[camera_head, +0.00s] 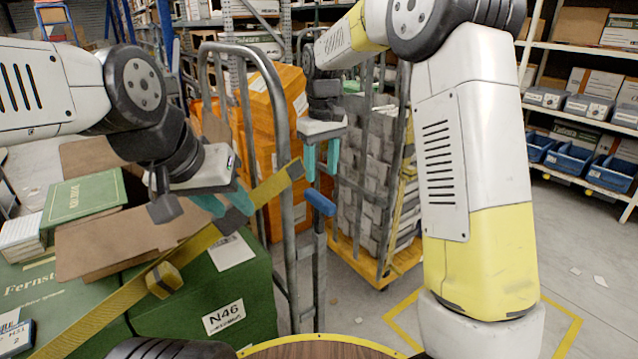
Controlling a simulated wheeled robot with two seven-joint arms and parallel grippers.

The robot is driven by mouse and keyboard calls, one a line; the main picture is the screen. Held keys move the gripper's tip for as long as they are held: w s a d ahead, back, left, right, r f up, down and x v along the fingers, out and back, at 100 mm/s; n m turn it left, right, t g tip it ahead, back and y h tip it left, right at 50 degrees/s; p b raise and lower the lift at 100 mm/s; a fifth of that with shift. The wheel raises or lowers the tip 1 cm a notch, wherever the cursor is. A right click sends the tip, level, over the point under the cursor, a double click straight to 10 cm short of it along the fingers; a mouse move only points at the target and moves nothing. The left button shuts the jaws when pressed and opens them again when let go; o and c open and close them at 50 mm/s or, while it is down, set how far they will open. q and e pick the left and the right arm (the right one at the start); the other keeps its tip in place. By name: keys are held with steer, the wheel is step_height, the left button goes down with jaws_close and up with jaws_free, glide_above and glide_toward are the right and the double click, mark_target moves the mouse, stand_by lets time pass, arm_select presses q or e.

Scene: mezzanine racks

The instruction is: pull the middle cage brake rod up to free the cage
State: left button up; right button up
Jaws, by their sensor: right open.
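The brake rod (319,254) is an upright grey bar with a blue grip (320,203) at its top, beside the tubular cage frame (283,140). My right gripper (321,172) points down with its teal fingers apart, just above the blue grip. I see nothing between the fingers; whether they touch the grip is unclear. My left gripper (223,203) is lower left, its teal fingertips at a yellow strap (120,294) with a dark fitting. Whether it holds the strap cannot be told. Orange boxes (257,130) stand behind the cage frame.
Green boxes (247,289) and brown cardboard fill the lower left. Another cage (376,272) with a yellow base and grey parcels (365,150) stands right of the rod. Shelves with blue bins (569,158) line the right. Grey floor (585,225) is open there.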

mark_target(319, 196)
steer(key=shift+w+a+f, duration=0.25)
steer(key=shift+w+f, duration=0.3)
step_height(319, 196, down, 7)
steer(key=shift+f, duration=0.2)
jaws_close()
stand_by(1.2)
